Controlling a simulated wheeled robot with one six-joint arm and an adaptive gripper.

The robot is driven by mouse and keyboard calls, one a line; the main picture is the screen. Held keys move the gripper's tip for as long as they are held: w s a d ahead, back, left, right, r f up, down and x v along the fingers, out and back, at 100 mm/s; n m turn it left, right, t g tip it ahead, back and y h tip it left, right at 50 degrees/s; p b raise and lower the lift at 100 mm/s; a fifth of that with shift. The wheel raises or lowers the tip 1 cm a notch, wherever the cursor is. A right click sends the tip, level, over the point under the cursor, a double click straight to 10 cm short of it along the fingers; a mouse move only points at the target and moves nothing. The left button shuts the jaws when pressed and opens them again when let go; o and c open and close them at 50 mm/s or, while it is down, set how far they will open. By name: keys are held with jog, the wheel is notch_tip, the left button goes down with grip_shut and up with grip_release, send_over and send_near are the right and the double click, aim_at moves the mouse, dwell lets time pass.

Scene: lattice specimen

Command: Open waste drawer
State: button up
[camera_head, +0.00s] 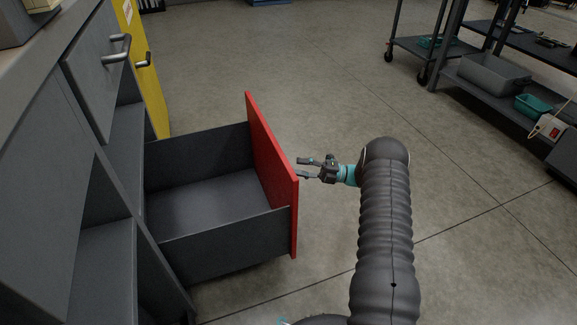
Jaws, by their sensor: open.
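The waste drawer (268,165) has a red front panel and dark grey sides. It stands well out of the grey cabinet at the left, low down, and its inside (205,203) looks empty. My gripper (303,169) is open at the right of the red front, its fingers pointing left towards the panel. The fingertips are close to the panel's outer face; I cannot tell whether they touch it. The outer face and any handle on it are hidden from this view.
Another grey drawer with a dark handle (118,50) is above, at the upper left. A yellow cabinet door (147,75) stands behind it. A dark shelf rack (482,75) with bins is at the upper right. The concrete floor (290,70) between is clear.

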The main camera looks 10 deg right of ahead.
jog(key=shift+v, duration=2.7)
